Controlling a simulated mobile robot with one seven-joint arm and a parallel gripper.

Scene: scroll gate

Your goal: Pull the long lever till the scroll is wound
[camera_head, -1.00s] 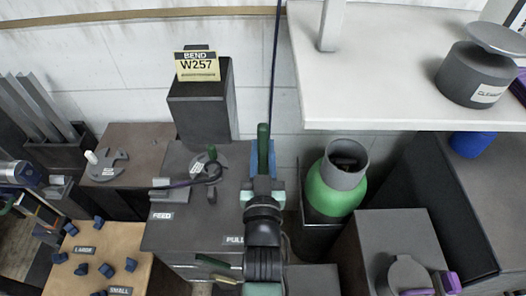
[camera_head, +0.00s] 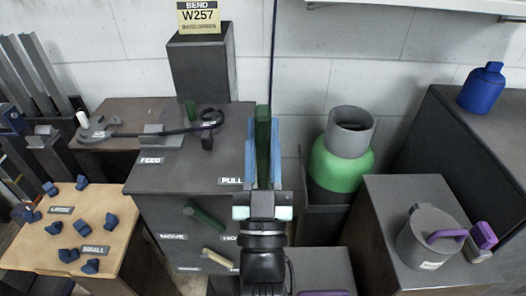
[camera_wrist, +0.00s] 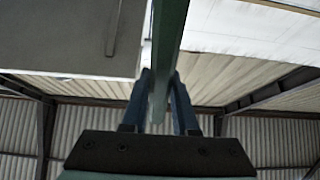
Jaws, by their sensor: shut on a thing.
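The long green lever (camera_head: 263,140) stands upright at the right edge of the dark bending bench, beside the PULL label (camera_head: 230,181). My gripper (camera_head: 264,125) has its blue fingers on either side of the lever and is shut on it. In the wrist view the lever (camera_wrist: 171,28) runs up between the blue fingertips (camera_wrist: 159,80). The scroll (camera_head: 211,117) is a dark strip on the bench top. It runs from a grey block (camera_head: 160,136) to a curl around a peg. The lever's lower end is hidden behind my gripper.
A W257 BEND sign (camera_head: 199,17) tops a dark box (camera_head: 200,67). The bench front (camera_head: 175,265) has a green handle (camera_head: 207,217) and a cream handle (camera_head: 217,258). A green-and-grey canister (camera_head: 340,165) stands to the right. A tan table (camera_head: 100,225) with blue pieces is left.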

